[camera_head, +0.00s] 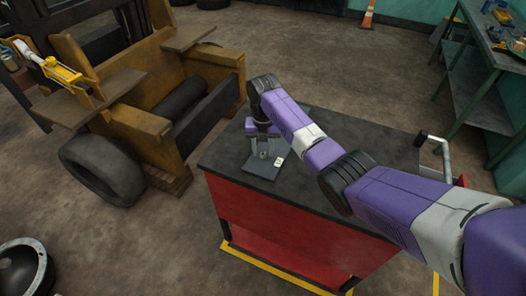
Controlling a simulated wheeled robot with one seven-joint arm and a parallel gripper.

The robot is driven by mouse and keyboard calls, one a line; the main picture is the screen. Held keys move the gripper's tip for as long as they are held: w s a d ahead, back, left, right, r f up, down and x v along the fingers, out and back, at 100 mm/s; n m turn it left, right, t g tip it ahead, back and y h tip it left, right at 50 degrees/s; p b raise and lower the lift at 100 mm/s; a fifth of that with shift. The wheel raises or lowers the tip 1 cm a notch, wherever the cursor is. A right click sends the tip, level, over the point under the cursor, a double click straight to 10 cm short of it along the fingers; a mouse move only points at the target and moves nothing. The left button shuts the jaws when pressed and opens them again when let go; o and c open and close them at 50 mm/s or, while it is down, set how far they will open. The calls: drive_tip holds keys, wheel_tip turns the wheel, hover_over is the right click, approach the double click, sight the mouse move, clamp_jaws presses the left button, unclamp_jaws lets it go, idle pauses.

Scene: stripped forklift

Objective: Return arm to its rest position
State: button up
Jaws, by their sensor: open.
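My purple and white arm reaches in from the lower right, over a red cart with a dark top (362,150). Its wrist bends downward near the back left part of that top. My gripper (265,153) points down there, open, just above or at the surface. A flat grey piece (262,169) lies under and around the fingers, with a small whitish patch (279,162) beside them. I cannot tell whether the fingers touch the piece or the top.
A stripped yellow forklift (150,122) with a black tyre (103,168) stands at left. A green workbench (478,55) is at right. A metal handle (441,150) rises from the cart's right end. An orange cone (368,15) stands behind. Open floor lies between.

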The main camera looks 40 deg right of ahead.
wheel_tip(320, 180, up, 7)
drive_tip(key=shift+f+b, duration=0.1)
drive_tip(key=shift+b, duration=0.5)
